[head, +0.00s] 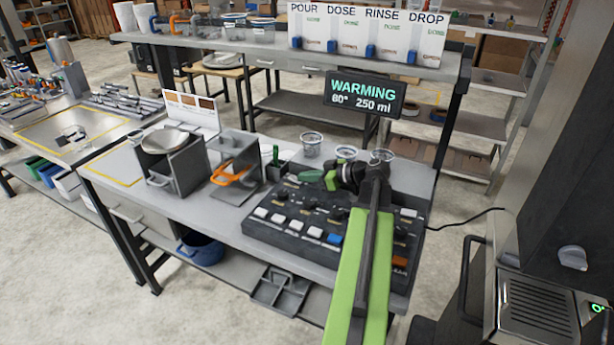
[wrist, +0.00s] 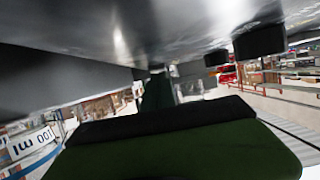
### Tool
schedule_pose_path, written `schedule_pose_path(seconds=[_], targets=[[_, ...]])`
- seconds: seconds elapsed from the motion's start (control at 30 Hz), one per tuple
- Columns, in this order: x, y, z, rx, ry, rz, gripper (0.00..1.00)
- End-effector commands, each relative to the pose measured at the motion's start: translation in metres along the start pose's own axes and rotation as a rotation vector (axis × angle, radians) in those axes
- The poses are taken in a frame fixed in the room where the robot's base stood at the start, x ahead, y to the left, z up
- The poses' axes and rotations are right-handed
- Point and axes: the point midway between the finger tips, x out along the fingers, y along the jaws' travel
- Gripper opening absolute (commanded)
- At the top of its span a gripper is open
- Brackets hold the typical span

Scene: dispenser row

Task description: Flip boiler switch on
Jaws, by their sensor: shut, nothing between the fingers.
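A black control panel (head: 318,222) with several dark knobs, pale buttons and one blue button lies on the grey bench. A small orange-brown switch (head: 400,263) sits at its front right corner; I cannot read its label or tell its position. A dark display (head: 364,95) above the bench reads "WARMING" with "250 ml" in the line below. My gripper (head: 308,176) is shut and empty, over the back edge of the panel, pointing left and away from the orange-brown switch. In the wrist view its dark green jaw (wrist: 180,150) fills the bottom. My arm hides part of the panel's right side.
Clear cups (head: 312,144) stand behind the panel, close to my wrist. A grey stand with an orange handle (head: 232,175) and a metal pan (head: 165,140) on a dark box are to the left. A dispenser row (head: 365,35) stands on the shelf behind.

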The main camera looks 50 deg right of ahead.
Motion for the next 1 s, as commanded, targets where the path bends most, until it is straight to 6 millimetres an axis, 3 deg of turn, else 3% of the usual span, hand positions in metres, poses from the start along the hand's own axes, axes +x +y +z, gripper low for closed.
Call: schedule_pose_path(seconds=[0.4, 0.77, 1.0], targets=[[-0.006, 0.0, -0.015, -0.002, -0.001, 0.001, 0.0], [-0.006, 0.0, -0.017, -0.002, 0.0, 0.0, 0.0], [-0.022, -0.001, -0.057, -0.004, 0.0, -0.004, 0.0]])
